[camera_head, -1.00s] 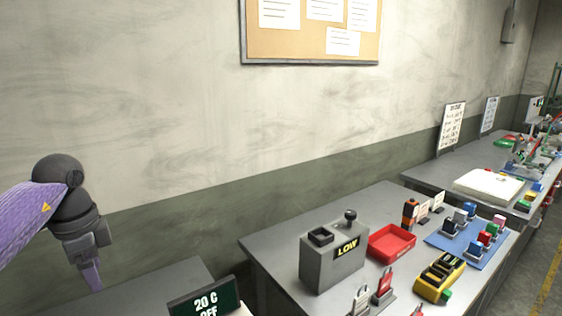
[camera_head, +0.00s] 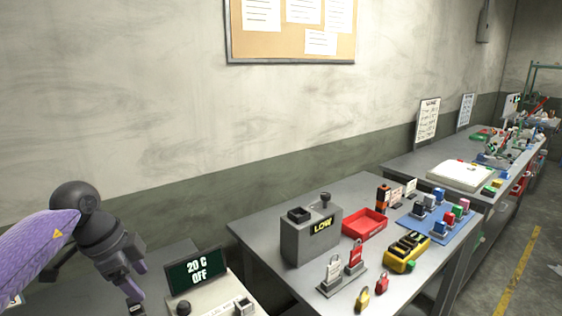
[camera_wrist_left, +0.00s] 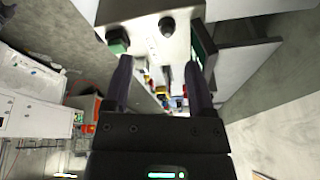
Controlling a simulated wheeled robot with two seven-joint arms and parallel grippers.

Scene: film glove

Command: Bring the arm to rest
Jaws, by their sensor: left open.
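My left arm comes in from the left of the head view, with a purple sleeve-like link and a dark wrist. My left gripper (camera_head: 134,284) is low in the head view, left of the box with the "20 C OFF" display (camera_head: 196,272). In the left wrist view its two dark fingers (camera_wrist_left: 161,88) are apart with nothing between them. Beyond the fingertips in that view is a pale panel (camera_wrist_left: 152,38) with a green button and a dark knob. My right gripper is not in view.
A grey bench (camera_head: 262,238) to the right holds a grey "LOW" box (camera_head: 308,246), a red tray (camera_head: 364,224), padlocks (camera_head: 355,256) and a yellow holder (camera_head: 407,251). A further bench (camera_head: 404,168) holds a white slab (camera_head: 460,173).

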